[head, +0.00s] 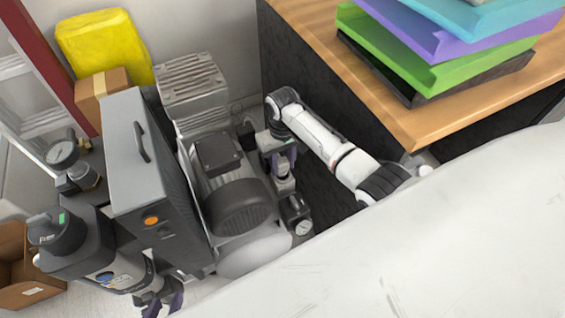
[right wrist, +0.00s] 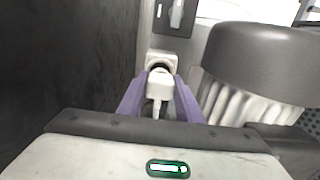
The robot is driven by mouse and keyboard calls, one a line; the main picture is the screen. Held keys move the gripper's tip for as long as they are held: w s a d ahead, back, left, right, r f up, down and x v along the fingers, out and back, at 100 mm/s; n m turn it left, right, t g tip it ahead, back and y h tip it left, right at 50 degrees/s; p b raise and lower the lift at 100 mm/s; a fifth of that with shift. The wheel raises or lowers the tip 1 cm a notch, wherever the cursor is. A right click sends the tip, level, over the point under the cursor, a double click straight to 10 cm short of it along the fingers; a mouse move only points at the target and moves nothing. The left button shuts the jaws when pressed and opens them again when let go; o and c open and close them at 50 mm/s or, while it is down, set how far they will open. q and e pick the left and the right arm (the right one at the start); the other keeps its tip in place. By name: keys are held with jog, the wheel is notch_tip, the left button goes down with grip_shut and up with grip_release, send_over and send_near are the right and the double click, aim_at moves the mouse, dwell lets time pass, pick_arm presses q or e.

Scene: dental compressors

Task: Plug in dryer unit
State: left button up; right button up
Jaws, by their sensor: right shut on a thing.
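My right gripper (head: 283,168) reaches down into the gap between the compressor and the dark desk side. In the right wrist view, its purple fingers (right wrist: 160,100) are shut on a white plug (right wrist: 160,86). A white socket (right wrist: 167,58) with a dark round recess is straight beyond the plug. The plug overlaps the recess in this view; I cannot tell whether it is inserted. A grey box with a handle and an orange button (head: 138,165), possibly the dryer unit, stands beside the compressor (head: 222,165). My left gripper (head: 163,302) is low at the front left, fingers apart and empty.
The wooden desk (head: 405,118) with stacked coloured trays (head: 440,60) stands right of my right arm. Cardboard boxes (head: 100,92) and a yellow container (head: 105,42) stand at the back left.

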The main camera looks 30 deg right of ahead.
jog(key=shift+r, duration=0.1)
jog(key=shift+s+p, duration=0.2)
jog(key=shift+p, duration=0.3)
jog(key=shift+f, duration=0.25)
dwell(0.3)
jog(key=shift+f+b, duration=0.75)
jog(key=shift+f, duration=0.1)
jog(key=o, duration=1.1)
notch_tip(320, 180, up, 10)
jog(key=p, duration=0.3)
jog(key=shift+f+p, duration=0.25)
jog(key=shift+p, duration=0.1)
jog(key=shift+r, duration=0.4)
